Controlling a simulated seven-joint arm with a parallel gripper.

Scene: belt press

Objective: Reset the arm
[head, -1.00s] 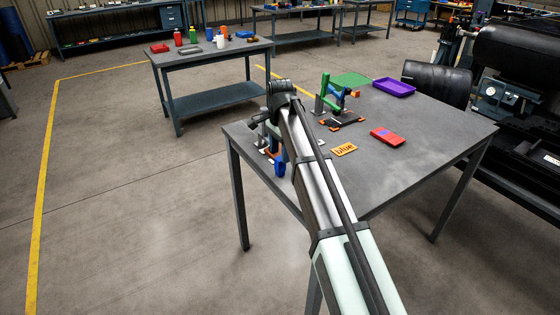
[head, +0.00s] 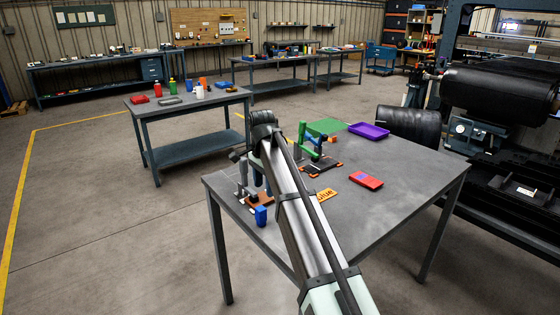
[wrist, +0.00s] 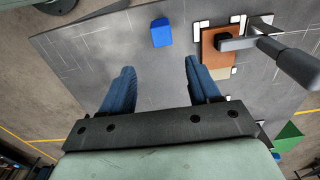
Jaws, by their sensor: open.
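My gripper (wrist: 160,72) is open and empty in the wrist view, with its two blue fingers apart above the grey table. A blue block (wrist: 161,32) lies on the table beyond the fingertips, apart from them. To its right is a brown plate (wrist: 218,62) on the table, under a grey toggle clamp (wrist: 262,42). In the head view my arm reaches over the near left of the table (head: 400,205) and mostly hides the gripper. The blue block (head: 261,215) shows there left of the arm, near the table's edge.
A large black roller machine (head: 500,90) stands right. The front right tabletop is clear.

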